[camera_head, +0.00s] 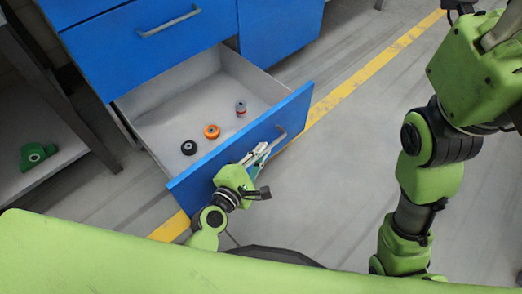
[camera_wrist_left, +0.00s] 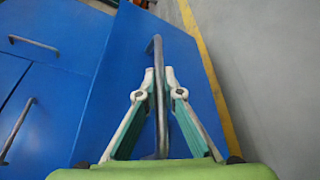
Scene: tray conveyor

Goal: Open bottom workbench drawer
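The bottom workbench drawer (camera_head: 190,106) is pulled well out, with its blue front (camera_head: 215,165) toward me and its grey inside showing. My left gripper (camera_head: 262,151) is at the bar handle (camera_head: 281,137) on that front. In the left wrist view, the handle (camera_wrist_left: 158,55) runs between the two fingers (camera_wrist_left: 160,80), which are closed in on it from both sides. My right arm shows at the right, but its gripper is out of the picture.
A black ring (camera_head: 189,147), an orange ring (camera_head: 211,131) and a small grey part (camera_head: 240,107) lie in the drawer. A closed blue drawer (camera_head: 150,45) is above. A shelf with a green part (camera_head: 36,155) stands left. The floor at right is clear beyond the yellow line (camera_head: 372,68).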

